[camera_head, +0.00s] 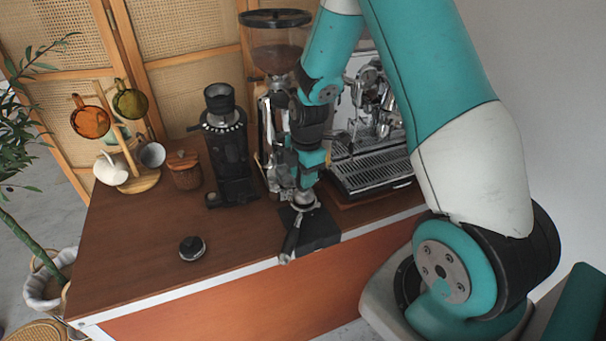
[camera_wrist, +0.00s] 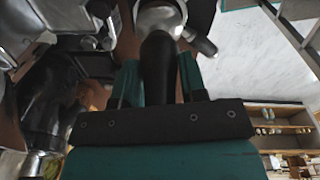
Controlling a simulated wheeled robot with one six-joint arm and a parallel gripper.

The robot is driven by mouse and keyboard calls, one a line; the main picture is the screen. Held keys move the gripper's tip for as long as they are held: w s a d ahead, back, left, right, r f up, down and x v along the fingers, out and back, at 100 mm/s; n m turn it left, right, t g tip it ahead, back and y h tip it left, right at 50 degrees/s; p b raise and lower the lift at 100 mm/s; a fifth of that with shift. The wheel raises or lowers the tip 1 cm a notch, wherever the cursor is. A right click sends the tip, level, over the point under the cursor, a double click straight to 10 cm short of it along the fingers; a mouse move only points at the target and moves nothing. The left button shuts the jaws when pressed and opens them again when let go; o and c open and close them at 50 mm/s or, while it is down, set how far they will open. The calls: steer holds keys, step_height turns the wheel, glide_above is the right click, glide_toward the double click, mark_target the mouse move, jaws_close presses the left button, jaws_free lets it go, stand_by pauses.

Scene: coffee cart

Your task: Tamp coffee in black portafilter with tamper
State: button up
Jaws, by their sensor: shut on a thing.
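The tamper has a black handle (camera_wrist: 158,68) and a silver metal base, seen upper middle in the wrist view. My gripper (camera_wrist: 160,80) is shut on this handle. In the head view my gripper (camera_head: 308,175) points down over the front edge of the counter. The black portafilter (camera_head: 291,242) lies on a black tamping mat (camera_head: 321,232), its handle toward the front edge. The tamper's base is right at the portafilter's basket; I cannot tell whether they touch. The coffee inside the basket is hidden.
A black grinder (camera_head: 228,150) and a larger grinder with a hopper (camera_head: 277,50) stand behind and left. The espresso machine (camera_head: 370,170) is at the right. A small black round tool (camera_head: 192,247) lies on clear counter (camera_head: 130,255). A mug tree (camera_head: 135,180) stands far left.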

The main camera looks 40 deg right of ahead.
steer(key=shift+r, duration=0.4)
steer(key=shift+r+p, duration=2)
steer(key=shift+r, duration=0.4)
